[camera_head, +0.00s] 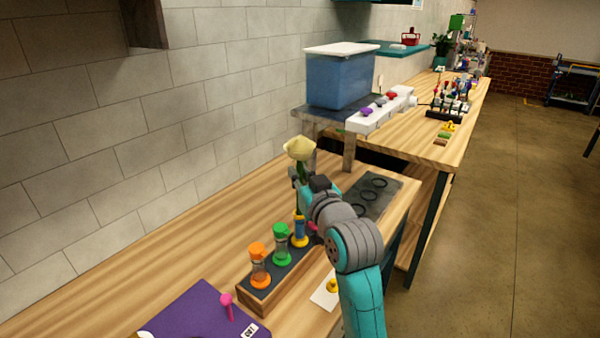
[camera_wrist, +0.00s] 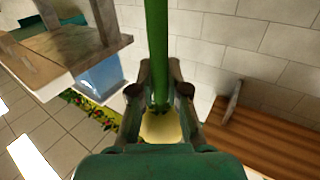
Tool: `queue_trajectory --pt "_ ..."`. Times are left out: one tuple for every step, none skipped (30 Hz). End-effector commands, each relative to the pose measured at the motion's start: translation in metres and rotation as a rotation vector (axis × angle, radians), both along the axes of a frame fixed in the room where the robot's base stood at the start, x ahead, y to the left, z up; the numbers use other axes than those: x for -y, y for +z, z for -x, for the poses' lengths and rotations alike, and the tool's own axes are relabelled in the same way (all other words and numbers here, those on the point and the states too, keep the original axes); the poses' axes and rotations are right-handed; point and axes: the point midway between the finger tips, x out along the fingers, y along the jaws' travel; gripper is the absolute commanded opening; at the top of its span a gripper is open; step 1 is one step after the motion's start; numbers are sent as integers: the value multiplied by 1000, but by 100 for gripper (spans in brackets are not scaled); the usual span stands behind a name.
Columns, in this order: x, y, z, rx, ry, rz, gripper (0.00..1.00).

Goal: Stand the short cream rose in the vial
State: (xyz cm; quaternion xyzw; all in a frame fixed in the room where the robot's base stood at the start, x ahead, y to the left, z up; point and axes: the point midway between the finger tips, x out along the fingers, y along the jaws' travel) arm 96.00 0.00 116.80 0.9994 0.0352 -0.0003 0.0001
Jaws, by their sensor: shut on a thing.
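The cream rose (camera_head: 299,148) is up in the air above the wooden counter, its bloom uppermost in the head view. My gripper (camera_head: 300,178) is shut on its green stem below the bloom. In the wrist view the thick green stem (camera_wrist: 157,45) runs up from between the fingers (camera_wrist: 160,95), and the cream bloom (camera_wrist: 160,127) shows behind them. I cannot pick out the vial for certain. A blue and yellow upright piece (camera_head: 299,230) stands at the far end of a dark-topped wooden rack (camera_head: 262,296), below my gripper and partly hidden by my arm.
Orange (camera_head: 260,265) and green (camera_head: 282,243) hourglass-like pieces stand in the rack. A dark panel with rings (camera_head: 385,188) lies beyond. A purple mat (camera_head: 190,318) and a white card (camera_head: 323,296) lie in front. A blue bin (camera_head: 338,80) stands on a raised shelf behind.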

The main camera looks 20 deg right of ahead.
Motion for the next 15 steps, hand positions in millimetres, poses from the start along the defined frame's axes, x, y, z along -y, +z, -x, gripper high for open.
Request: queue_trajectory --pt "0 -1 0 0 0 0 0" --pt "0 -2 0 0 0 0 0" --pt "0 -2 0 0 0 0 0" --pt "0 -3 0 0 0 0 0" --pt "0 -4 0 1 0 0 0" --pt "0 -4 0 1 0 0 0" --pt "0 -5 0 1 0 0 0" --pt "0 -6 0 1 0 0 0" --pt "0 -7 0 1 0 0 0" --pt "0 -7 0 0 0 0 0" --pt "0 -8 0 0 0 0 0" --pt "0 -9 0 0 0 0 0" --pt "0 -10 0 0 0 0 0" --pt "0 -11 0 0 0 0 0" --pt "0 -11 0 -1 0 0 0"
